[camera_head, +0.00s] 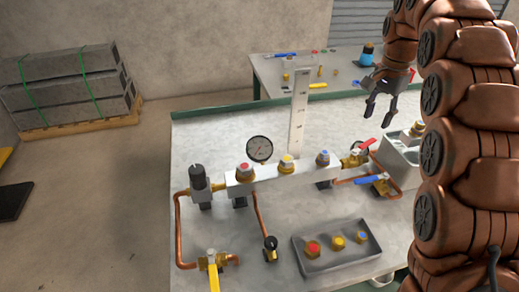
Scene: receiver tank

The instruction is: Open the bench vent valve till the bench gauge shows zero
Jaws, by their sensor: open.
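Several valves are on the pipework, and I cannot tell which is the vent: a yellow-handled valve (212,264) at the front left, a small black-knobbed valve (270,246) at front centre, a red-handled valve (362,148) and a blue-handled valve (370,181) on the right. My gripper (379,119) is open and empty, pointing down above the right rear of the bench, apart from all valves.
A black-topped regulator (198,178) stands at the manifold's left end. A grey tray (343,262) holds red, yellow and blue-capped fittings. An upright white scale (299,105) stands behind the manifold. A grey box (400,164) stands at right. Another table (270,72) is behind.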

